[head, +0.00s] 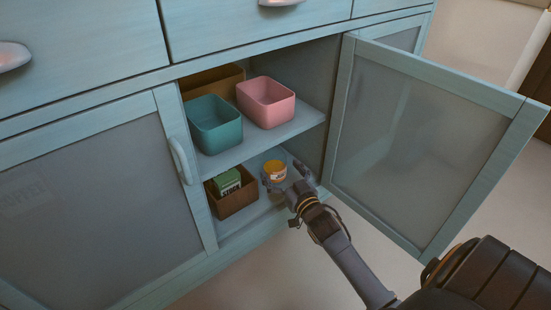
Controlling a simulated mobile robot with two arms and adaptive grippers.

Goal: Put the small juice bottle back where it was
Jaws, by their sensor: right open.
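A small orange and white container (275,171), which looks like the small juice bottle, stands on the lower shelf of the open cupboard, to the right of a brown box. My right gripper (284,175) reaches into the cupboard from the lower right. It is open, with its fingers at the near side of the container. I cannot tell whether they touch it. The gripper hides the container's lower part. My left gripper is not in view.
The brown box (236,203) holds a green carton (228,182). A teal bin (216,125), a pink bin (266,101) and a brown bin (205,82) stand on the upper shelf (300,123).

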